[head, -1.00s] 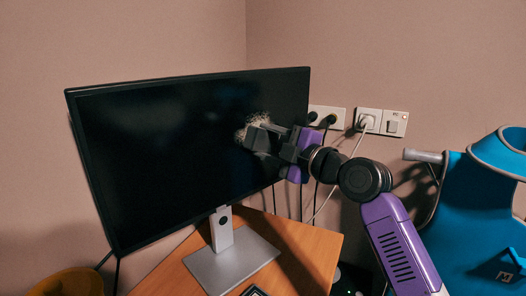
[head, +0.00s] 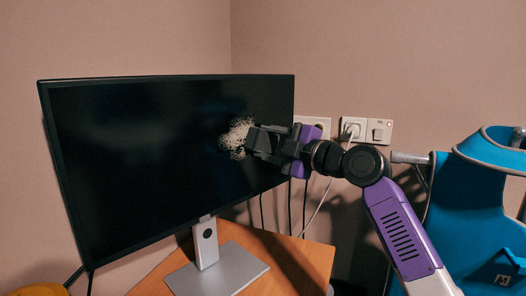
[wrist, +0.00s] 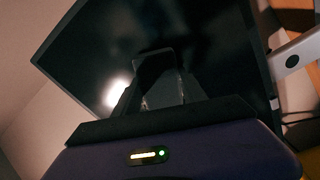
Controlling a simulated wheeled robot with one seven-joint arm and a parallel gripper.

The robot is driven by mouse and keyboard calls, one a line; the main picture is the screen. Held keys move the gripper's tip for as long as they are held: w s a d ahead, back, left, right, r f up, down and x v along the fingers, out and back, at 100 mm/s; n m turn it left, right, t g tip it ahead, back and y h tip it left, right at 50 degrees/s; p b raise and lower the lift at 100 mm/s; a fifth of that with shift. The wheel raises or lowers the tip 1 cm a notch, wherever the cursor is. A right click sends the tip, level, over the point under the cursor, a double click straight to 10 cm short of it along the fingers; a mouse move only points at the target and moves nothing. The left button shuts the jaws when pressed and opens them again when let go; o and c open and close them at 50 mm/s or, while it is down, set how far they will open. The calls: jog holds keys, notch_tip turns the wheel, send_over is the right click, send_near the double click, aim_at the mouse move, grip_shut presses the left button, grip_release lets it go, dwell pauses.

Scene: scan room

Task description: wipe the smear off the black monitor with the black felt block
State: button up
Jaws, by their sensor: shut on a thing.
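The black monitor (head: 140,160) stands on a silver stand on the wooden desk, and its dark screen also fills much of the wrist view (wrist: 210,60). A pale, speckled smear (head: 237,137) is on the right part of the screen. My gripper (head: 268,141) is just right of the smear, close in front of the screen. It is shut on the black felt block (head: 252,138), which also shows between the fingers in the wrist view (wrist: 155,70). I cannot tell whether the block touches the screen. The block and gripper may hide part of the smear.
The wooden desk (head: 290,262) is below, with the silver stand (head: 215,270) on it. Wall sockets with plugs and cables (head: 353,128) are behind my arm. A blue apron-like garment (head: 480,210) hangs at the right. A yellow object (head: 45,291) is at the lower left.

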jog(key=shift+w+d+b, duration=0.65)
jog(key=shift+w+b, duration=0.05)
jog(key=shift+w, duration=0.1)
jog(key=shift+f+b, duration=0.1)
jog(key=shift+b, duration=0.2)
jog(key=shift+s, duration=0.1)
